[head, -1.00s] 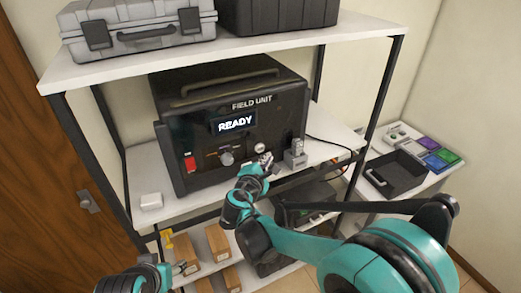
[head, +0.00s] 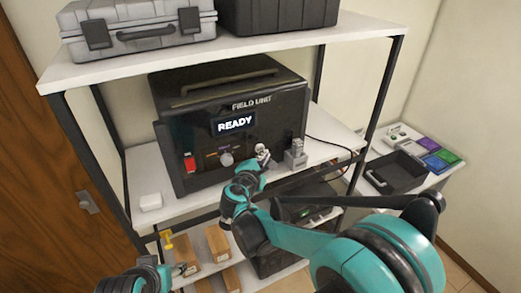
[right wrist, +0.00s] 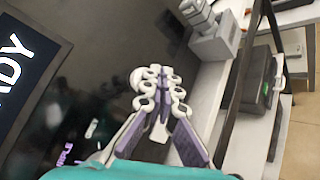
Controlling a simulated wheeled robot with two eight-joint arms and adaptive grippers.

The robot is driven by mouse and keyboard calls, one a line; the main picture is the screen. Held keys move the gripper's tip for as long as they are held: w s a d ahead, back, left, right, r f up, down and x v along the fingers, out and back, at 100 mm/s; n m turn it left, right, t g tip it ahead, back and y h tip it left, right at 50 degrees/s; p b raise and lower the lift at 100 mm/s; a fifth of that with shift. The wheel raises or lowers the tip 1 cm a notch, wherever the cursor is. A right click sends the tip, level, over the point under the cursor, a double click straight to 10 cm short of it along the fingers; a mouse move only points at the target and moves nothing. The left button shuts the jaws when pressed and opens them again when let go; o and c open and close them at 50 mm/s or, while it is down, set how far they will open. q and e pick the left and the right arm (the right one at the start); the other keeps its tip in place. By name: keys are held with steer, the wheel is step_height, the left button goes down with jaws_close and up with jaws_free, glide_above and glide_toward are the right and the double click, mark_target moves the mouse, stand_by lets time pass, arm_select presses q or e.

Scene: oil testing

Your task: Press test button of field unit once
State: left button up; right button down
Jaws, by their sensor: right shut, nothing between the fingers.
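The black field unit (head: 205,135) stands on the middle shelf, with READY lit on its display (head: 235,124). My right gripper (head: 262,152) is shut and empty at the lower right of its front panel. In the right wrist view its fingertips (right wrist: 160,88) are together close to the panel. A pale round part (right wrist: 137,78) shows beside the fingertips there; it may be the test button, and I cannot tell whether they touch. In the head view the gripper covers that spot. My left gripper (head: 182,268) is low at the bottom left, its fingers too small to read.
A grey device (head: 295,155) stands just right of my right gripper. A red switch (head: 190,162) and a knob (head: 226,159) are on the panel. A white box (head: 151,202) sits at the shelf's left. A black tray (head: 395,173) is on the right table.

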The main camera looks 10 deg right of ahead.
steer(key=shift+w, duration=0.1)
stand_by(0.7)
steer(key=shift+w+a, duration=0.15)
steer(key=shift+w, duration=0.15)
steer(key=shift+w+a+b, duration=0.1)
steer(key=shift+w+b, duration=0.2)
steer(key=shift+w, duration=0.1)
stand_by(0.8)
steer(key=shift+s+d, duration=0.25)
steer(key=shift+s, duration=0.6)
steer(key=s, duration=0.1)
steer(key=s+d, duration=0.1)
steer(key=s, duration=0.2)
steer(key=shift+s+d, duration=0.3)
steer(key=shift+s, duration=0.05)
